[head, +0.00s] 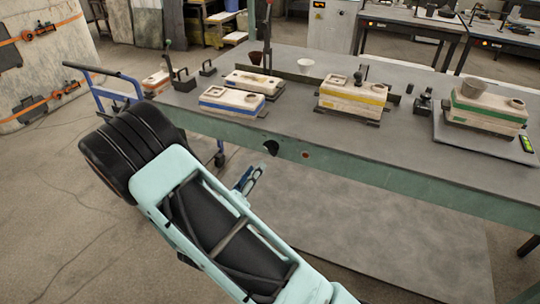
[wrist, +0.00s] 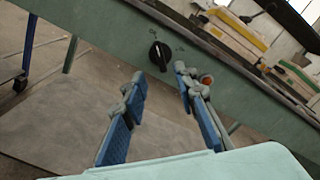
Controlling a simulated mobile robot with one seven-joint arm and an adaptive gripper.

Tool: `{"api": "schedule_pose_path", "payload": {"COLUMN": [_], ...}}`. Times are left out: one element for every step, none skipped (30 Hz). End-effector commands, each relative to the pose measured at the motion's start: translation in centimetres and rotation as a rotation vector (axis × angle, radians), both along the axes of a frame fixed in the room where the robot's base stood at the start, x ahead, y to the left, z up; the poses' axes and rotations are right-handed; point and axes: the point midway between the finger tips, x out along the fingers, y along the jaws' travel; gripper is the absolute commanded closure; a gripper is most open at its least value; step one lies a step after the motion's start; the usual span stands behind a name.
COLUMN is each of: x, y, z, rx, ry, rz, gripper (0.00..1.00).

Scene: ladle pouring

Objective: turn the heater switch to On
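The heater switch is a round black knob (wrist: 160,53) on the green front panel of the table, with faint marks around it that I cannot read. In the head view the knob (head: 271,147) shows on the front edge of the table. My gripper (wrist: 158,79) is open and empty, with two blue-padded fingers spread apart. In the wrist view the knob lies beyond the fingertips, between them and apart from them. In the head view my gripper (head: 250,178) is below and to the left of the knob, in front of the panel.
A small orange-red round part (wrist: 206,80) sits right of the knob on the panel. The table (head: 300,127) carries molds with blue (head: 232,102), yellow (head: 352,98) and green (head: 486,113) bands. A blue cart (head: 110,92) stands left. Floor before the table is free.

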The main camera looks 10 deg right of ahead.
Motion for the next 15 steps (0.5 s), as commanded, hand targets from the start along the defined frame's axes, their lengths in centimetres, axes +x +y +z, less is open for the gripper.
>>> {"api": "schedule_pose_path", "payload": {"x": [0.8, 1.3, 1.9, 2.4, 2.9, 3.5, 4.0, 4.4, 4.9, 5.2, 5.6, 6.0, 6.2, 6.4, 6.6], "y": [-0.8, -1.1, -1.6, -2.0, -2.4, -2.7, -3.0, -3.4, -3.8, -4.0, -4.2, -4.5, -4.7, -4.8, -4.9], "z": [-0.1, -0.1, -0.1, -0.1, -0.1, -0.1, -0.1, -0.1, -0.1, -0.1, -0.1, -0.1, -0.1, -0.1, 0.0], "rx": [0.000, 0.002, 0.002, 0.002, 0.002, 0.003, 0.003, 0.002, 0.002, 0.002, 0.003, 0.003, 0.003, 0.002, 0.002], "ry": [-0.001, -0.002, -0.002, -0.002, -0.002, -0.002, -0.002, -0.002, -0.001, -0.001, -0.001, -0.001, -0.001, -0.001, -0.001], "rz": [-0.005, -0.006, -0.006, -0.005, -0.006, -0.006, -0.006, -0.006, -0.006, -0.005, -0.005, -0.005, -0.005, -0.005, -0.004], "gripper": [0.73, 0.73, 0.73, 0.73, 0.73, 0.73, 0.73, 0.73, 0.73, 0.73, 0.73, 0.73, 0.73, 0.73, 0.73]}}
